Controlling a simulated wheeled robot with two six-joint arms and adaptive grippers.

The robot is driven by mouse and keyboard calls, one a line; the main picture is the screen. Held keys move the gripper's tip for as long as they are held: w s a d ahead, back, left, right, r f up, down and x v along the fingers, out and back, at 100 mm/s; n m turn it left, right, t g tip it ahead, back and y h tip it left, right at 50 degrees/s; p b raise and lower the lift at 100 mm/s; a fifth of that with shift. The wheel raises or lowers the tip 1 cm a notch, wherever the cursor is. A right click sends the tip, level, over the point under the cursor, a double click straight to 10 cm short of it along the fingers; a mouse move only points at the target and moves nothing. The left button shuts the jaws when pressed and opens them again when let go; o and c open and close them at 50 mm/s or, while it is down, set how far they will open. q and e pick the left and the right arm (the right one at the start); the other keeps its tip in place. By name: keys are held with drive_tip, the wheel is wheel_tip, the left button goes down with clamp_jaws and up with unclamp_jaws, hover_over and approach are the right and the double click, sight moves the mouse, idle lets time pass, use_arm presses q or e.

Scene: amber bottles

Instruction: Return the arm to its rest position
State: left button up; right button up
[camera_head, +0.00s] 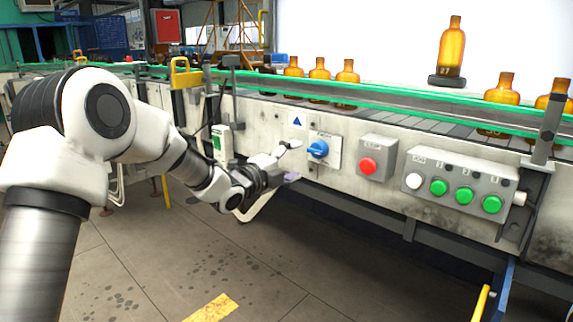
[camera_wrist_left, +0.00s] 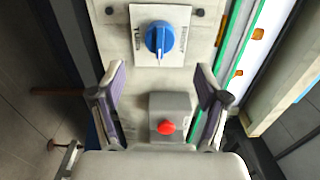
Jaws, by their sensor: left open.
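My left arm comes in from the left in the head view. Its gripper (camera_head: 290,162) is in front of the conveyor's side panel, to the left of a blue rotary knob (camera_head: 318,149). In the left wrist view the gripper (camera_wrist_left: 158,100) is open, its two fingers spread wide with nothing between them. The blue knob also shows there (camera_wrist_left: 159,37), beyond the fingertips on a white plate. A grey box with a red button (camera_wrist_left: 166,127) shows between the fingers. My right gripper is not in view.
The conveyor (camera_head: 400,125) with green rails (camera_head: 420,95) runs across the view. Several amber bottles (camera_head: 347,72) stand along it, and one (camera_head: 452,50) is on a dark round base. A red button (camera_head: 368,166) and a button box (camera_head: 455,185) stick out. Floor (camera_head: 250,265) in front is open.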

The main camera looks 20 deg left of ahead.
use_arm(q)
drive_tip(key=v, duration=0.3)
drive_tip(key=shift+f, duration=0.1)
